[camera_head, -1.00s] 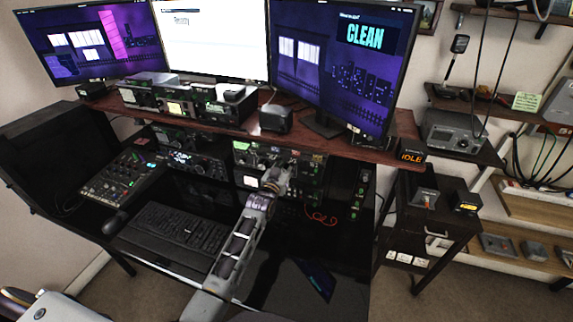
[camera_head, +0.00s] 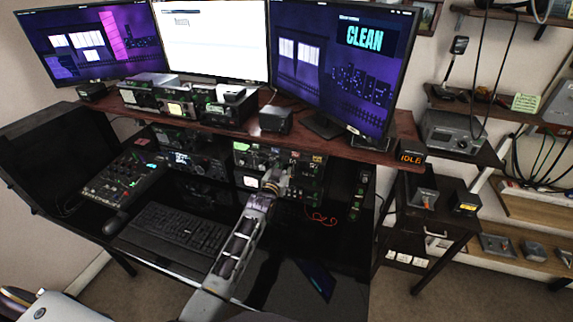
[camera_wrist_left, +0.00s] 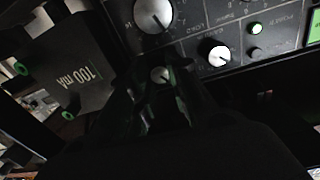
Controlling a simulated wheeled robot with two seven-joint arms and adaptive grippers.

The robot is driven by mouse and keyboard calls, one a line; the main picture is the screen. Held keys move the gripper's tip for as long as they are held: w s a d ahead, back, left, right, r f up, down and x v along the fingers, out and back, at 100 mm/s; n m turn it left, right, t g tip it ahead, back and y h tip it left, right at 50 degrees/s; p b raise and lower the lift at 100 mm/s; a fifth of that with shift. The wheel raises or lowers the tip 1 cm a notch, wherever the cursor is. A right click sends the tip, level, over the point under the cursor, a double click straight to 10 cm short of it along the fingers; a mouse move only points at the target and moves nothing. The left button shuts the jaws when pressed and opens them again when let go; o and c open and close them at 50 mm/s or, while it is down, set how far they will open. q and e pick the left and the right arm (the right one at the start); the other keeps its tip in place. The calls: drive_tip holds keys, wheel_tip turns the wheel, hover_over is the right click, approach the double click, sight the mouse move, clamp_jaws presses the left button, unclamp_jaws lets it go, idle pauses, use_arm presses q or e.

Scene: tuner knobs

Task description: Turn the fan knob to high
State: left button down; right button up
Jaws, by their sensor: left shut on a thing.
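My left gripper (camera_head: 278,178) reaches the front of the rack of radio units (camera_head: 255,160) under the desk shelf. In the left wrist view the dark fingers of my left gripper (camera_wrist_left: 160,100) are shut on a small pale knob (camera_wrist_left: 162,75) on a dark panel. A large silver knob (camera_wrist_left: 152,15) and another silver knob (camera_wrist_left: 219,56) sit near it, apart from the fingers. The panel lettering is turned and hard to read, so I cannot tell which knob is labelled fan. My right gripper is not in view.
A keyboard (camera_head: 178,232) and a mixer (camera_head: 118,180) lie on the desk. Red cable (camera_head: 320,217) lies right of the arm.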

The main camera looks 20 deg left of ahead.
use_arm(q)
drive_tip(key=shift+m+y+p, duration=0.3)
drive_tip(key=shift+m+p, duration=0.4)
drive_tip(key=shift+m, duration=6.6)
drive_tip(key=c, duration=1.6)
unclamp_jaws()
drive_tip(key=shift+o, duration=0.2)
drive_tip(key=shift+s, duration=0.1)
drive_tip(key=s, duration=1.1)
drive_tip(key=shift+s+a+r, duration=0.25)
drive_tip(key=shift+s, duration=0.15)
drive_tip(key=shift+f, duration=0.1)
